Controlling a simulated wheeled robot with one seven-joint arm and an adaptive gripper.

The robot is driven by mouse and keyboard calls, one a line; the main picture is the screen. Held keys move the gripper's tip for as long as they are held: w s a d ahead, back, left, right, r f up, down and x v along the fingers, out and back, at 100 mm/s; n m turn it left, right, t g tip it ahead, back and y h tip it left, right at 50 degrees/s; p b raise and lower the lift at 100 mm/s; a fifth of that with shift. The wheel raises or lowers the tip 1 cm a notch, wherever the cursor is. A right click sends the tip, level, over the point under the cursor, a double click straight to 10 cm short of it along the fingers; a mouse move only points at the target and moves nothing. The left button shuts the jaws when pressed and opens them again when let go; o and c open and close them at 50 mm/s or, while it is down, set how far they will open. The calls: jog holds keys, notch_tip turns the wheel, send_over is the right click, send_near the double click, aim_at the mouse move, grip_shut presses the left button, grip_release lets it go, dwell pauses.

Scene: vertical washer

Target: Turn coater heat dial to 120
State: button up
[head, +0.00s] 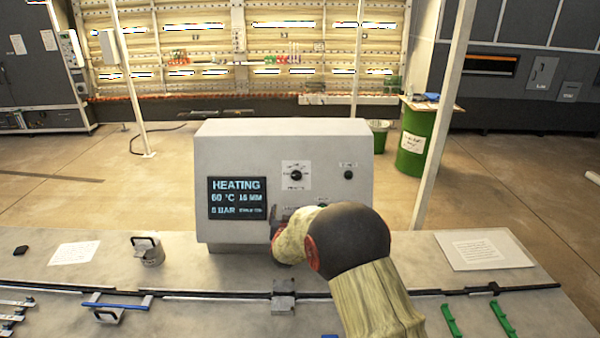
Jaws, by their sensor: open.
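The coater's pale control box (230,150) stands at the back of the worktop. Its display (237,198) reads "HEATING", "60 °C" and "5 BAR"; the smaller text is hard to read. A black dial (296,175) sits on a white plate in the upper middle of the front face, and a smaller black knob (348,174) is to its right. The labels are too small to tell which is the heat dial. My gripper (277,222) is open at the lower front of the box, below and left of the black dial. My wrist hides much of it and the panel's lower right.
A dark rail (200,294) runs across the worktop. A metal cup (150,252) and paper sheet (74,253) lie left, a white sheet (483,249) right. Green pieces (450,321) are at the front right. A pale post (440,130) rises behind the worktop.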

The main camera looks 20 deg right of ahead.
aim_at(296, 176)
jog(key=d+r+m+t+h, duration=0.1)
jog(key=d+r+t+h, duration=0.2)
jog(key=r, duration=0.6)
jog(key=shift+g, duration=0.5)
jog(key=shift+p+x, duration=0.5)
jog(key=shift+x, duration=3.8)
jog(key=shift+d+f, duration=0.1)
jog(key=shift+c, duration=0.8)
jog(key=c, duration=1)
